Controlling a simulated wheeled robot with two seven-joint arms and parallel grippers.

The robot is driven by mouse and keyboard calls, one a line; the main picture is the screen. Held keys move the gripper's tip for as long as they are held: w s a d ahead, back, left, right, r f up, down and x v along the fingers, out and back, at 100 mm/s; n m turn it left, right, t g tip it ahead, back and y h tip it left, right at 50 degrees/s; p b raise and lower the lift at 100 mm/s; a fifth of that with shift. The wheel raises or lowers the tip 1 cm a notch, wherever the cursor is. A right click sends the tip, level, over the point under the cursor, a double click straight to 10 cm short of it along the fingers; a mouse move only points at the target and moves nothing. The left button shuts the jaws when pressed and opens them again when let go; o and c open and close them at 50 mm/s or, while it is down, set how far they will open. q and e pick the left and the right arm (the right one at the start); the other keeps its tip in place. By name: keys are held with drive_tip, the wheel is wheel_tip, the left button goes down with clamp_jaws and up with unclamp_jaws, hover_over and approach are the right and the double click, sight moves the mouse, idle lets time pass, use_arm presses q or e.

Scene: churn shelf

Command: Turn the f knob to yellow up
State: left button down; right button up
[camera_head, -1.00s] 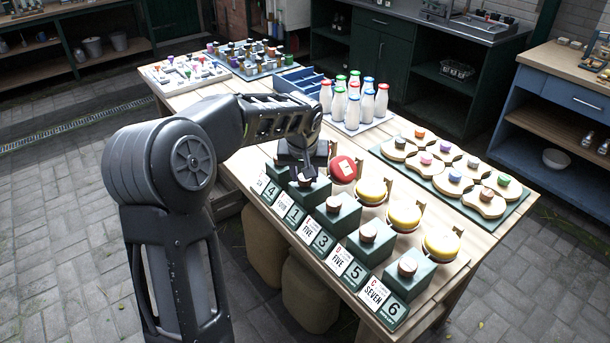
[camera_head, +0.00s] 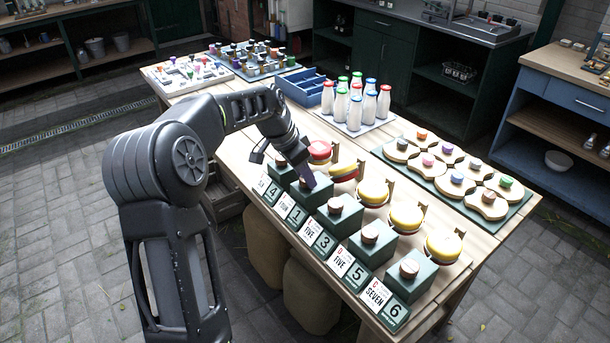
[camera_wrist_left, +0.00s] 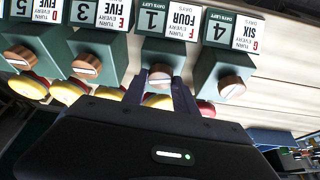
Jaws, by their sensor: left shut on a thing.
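My left gripper (camera_wrist_left: 162,80) is shut on this knob, one finger at each side. In the head view my left gripper (camera_head: 307,180) reaches down at the F block (camera_head: 311,194) and hides its knob. My right gripper is not in view.
The G disc (camera_head: 320,150) to the left is red on top. The E disc (camera_head: 373,191) and those farther right are yellow on top. Neighbouring knobs stand close on both sides. Milk bottles (camera_head: 355,106) and a tray of wooden rounds (camera_head: 524,197) are behind.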

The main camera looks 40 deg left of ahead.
use_arm(q)
drive_tip(key=shift+a+m+g+h, duration=0.1)
drive_tip(key=shift+m+g+h, duration=0.3)
drive_tip(key=shift+m, duration=1.3)
drive_tip(key=c, duration=1)
unclamp_jaws()
drive_tip(key=shift+r, duration=0.1)
drive_tip(key=v, duration=0.7)
drive_tip(key=shift+a+r+b, duration=0.2)
drive_tip(key=shift+r+b, duration=0.05)
drive_tip(key=shift+b, duration=0.15)
drive_tip(key=shift+s, duration=0.15)
